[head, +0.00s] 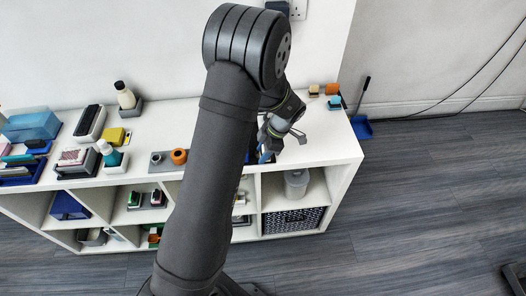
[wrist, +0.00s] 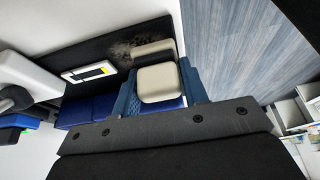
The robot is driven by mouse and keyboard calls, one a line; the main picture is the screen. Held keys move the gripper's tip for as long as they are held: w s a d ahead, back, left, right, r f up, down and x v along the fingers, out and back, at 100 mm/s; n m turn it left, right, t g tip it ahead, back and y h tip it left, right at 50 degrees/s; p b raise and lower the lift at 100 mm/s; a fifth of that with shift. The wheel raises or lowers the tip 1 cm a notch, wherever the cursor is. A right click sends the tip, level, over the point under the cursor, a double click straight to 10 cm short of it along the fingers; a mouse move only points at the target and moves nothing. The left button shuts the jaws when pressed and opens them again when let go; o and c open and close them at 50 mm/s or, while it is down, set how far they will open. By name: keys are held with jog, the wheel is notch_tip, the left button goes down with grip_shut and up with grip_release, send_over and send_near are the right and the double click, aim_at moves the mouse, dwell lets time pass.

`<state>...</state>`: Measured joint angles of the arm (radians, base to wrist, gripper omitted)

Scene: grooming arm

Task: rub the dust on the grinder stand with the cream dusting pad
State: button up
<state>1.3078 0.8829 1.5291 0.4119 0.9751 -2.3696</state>
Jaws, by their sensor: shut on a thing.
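My gripper (wrist: 160,90) is shut on the cream dusting pad (wrist: 158,83), held between its blue fingers in the wrist view. A second cream block face (wrist: 154,52) shows just beyond it; I cannot tell if it is part of the pad. A dark panel (wrist: 95,50), apparently the grinder stand, lies beyond and to the left. A grey-brown dust patch (wrist: 121,47) is on it, beside the far block. Whether the pad touches the panel is unclear. In the head view my gripper (head: 267,150) is by the shelf's right part, partly hidden by my arm.
The white shelf unit (head: 335,150) carries bottles, brushes and an orange ring (head: 179,156). Small blocks (head: 332,89) stand at its back right. A blue dustpan (head: 361,127) is on the floor.

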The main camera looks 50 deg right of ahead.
jog(key=shift+w+d, duration=1.9)
jog(key=shift+d, duration=0.35)
jog(key=shift+s+a, duration=0.1)
jog(key=shift+s, duration=0.2)
jog(key=shift+s+a, duration=2.45)
jog(key=shift+w+d, duration=2.65)
jog(key=shift+w, duration=0.05)
notch_tip(320, 180, up, 8)
jog(key=shift+s+r, duration=0.1)
